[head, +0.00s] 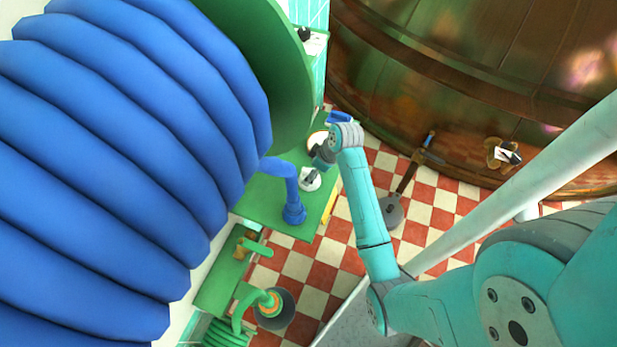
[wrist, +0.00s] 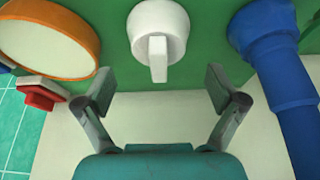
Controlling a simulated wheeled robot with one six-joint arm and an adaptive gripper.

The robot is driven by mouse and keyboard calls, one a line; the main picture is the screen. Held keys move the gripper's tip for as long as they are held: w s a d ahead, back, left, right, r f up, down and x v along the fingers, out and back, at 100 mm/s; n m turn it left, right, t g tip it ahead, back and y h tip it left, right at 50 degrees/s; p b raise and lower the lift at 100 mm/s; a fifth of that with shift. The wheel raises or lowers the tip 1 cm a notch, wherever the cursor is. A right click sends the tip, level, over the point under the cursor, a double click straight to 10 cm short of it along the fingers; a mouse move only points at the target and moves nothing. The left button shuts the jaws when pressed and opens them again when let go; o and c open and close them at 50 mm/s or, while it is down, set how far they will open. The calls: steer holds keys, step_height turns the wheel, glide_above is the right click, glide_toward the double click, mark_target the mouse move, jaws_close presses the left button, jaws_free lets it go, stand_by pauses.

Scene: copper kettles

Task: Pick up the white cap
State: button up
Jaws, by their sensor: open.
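The white cap (wrist: 158,28) is round with a raised bar-shaped grip. In the wrist view it sits at the top middle, on a green surface. It also shows in the head view (head: 310,180) on the green bench, partly beside my gripper. My gripper (wrist: 158,82) is open and empty in the wrist view, with its two fingers spread to either side below the cap. The bar of the cap points down towards the gap between the fingertips. In the head view my gripper (head: 318,162) is small and close to the cap; its fingers are hard to make out there.
A blue pipe (wrist: 275,75) stands right of the cap in the wrist view, and an orange-rimmed round disc (wrist: 48,38) and a red piece (wrist: 40,95) lie left. A large blue ribbed hose (head: 110,150) fills the head view's left. A copper kettle (head: 480,80) stands behind the tiled floor.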

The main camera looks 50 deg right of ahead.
mark_target(307, 174)
steer(key=shift+x, duration=2.3)
steer(key=shift+w, duration=0.15)
steer(key=c, duration=1.1)
